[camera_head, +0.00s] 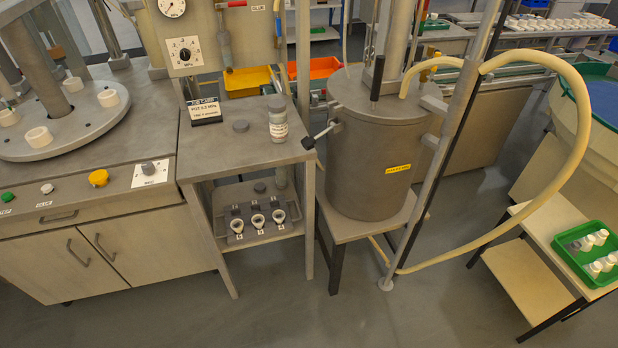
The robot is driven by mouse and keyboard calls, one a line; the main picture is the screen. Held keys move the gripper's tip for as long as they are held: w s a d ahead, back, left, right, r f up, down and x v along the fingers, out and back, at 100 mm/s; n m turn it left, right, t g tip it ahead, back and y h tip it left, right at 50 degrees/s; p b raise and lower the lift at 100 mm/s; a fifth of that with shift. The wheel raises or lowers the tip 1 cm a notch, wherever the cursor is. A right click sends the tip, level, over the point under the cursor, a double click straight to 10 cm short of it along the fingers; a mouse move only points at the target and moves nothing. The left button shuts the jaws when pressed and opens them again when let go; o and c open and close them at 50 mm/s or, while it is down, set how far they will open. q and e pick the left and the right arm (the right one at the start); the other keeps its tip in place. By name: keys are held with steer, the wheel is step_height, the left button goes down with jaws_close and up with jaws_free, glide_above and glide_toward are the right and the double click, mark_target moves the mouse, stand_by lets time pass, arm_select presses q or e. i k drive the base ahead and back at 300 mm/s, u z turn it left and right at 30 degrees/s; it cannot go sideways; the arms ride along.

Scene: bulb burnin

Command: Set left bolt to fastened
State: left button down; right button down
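A grey cylindrical pot (372,168) with a lid (352,92) stands on a low stand right of centre. On the left of its rim a bolt (322,133) with a black knob sticks outward to the left, tilted slightly down, away from the lid. I take this as the left bolt. On the pot's right side grey brackets (433,105) show, partly behind a slanted pole. A black upright handle (377,78) stands on the lid. Neither of my grippers is in view.
The slanted pole (446,130) and a cream hose (545,190) crowd the pot's right. The floor in front is clear.

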mark_target(308, 143)
steer(key=z, duration=1.2)
steer(key=i, duration=0.6)
steer(key=u, duration=0.65)
